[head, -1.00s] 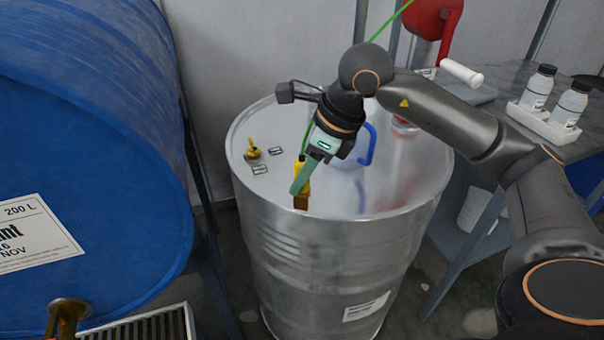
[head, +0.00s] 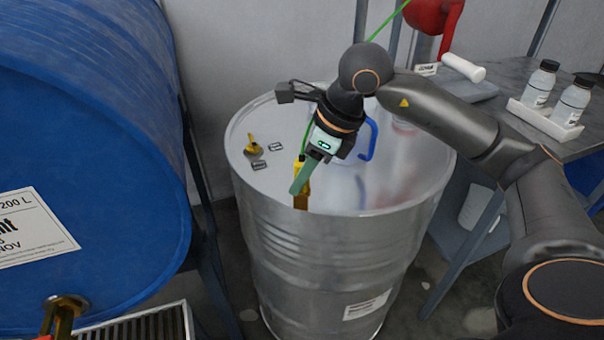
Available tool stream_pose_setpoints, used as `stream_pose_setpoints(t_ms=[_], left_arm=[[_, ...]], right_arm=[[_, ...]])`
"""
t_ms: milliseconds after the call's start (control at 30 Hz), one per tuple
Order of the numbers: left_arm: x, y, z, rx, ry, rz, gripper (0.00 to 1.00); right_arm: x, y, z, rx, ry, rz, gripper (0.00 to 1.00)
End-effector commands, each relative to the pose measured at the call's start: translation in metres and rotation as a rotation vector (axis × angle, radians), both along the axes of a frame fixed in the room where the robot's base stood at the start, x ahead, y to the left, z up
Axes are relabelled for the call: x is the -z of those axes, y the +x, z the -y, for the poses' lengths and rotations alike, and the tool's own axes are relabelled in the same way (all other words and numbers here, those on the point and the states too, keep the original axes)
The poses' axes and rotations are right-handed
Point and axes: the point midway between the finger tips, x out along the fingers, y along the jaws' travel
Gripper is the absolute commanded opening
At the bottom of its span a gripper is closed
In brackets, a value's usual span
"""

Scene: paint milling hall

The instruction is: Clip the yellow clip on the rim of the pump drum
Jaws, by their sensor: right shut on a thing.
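The steel pump drum (head: 335,255) stands upright in the middle, its near rim facing me. My right gripper (head: 301,186) reaches over its lid from the right, pointing down at the near rim. It is shut on the yellow clip (head: 302,168), whose body is partly hidden behind a green finger. The clip's brass-coloured lower end (head: 300,202) is at the near rim. I cannot tell whether its jaws grip the rim or only overlap it in the picture. A green cable (head: 388,22) runs up behind my wrist. My left gripper is not in view.
A brass fitting (head: 253,146) and a blue-handled jug (head: 372,140), mostly hidden by my wrist, are on the lid. A big blue drum (head: 80,130) with a brass tap (head: 64,315) lies at left. A bench with two bottles (head: 540,85) (head: 573,102) stands at right.

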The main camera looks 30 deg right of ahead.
Motion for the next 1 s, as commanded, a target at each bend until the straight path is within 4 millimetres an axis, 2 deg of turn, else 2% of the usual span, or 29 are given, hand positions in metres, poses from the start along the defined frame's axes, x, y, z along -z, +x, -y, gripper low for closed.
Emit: stream_pose_setpoints(t_ms=[267,1000], left_arm=[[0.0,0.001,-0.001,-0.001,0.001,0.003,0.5],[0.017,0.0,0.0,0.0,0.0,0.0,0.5]], right_arm=[[0.0,0.0,0.0,0.0,0.001,0.001,0.0],[0.019,0.0,0.0,0.0,0.0,0.001,0.0]])
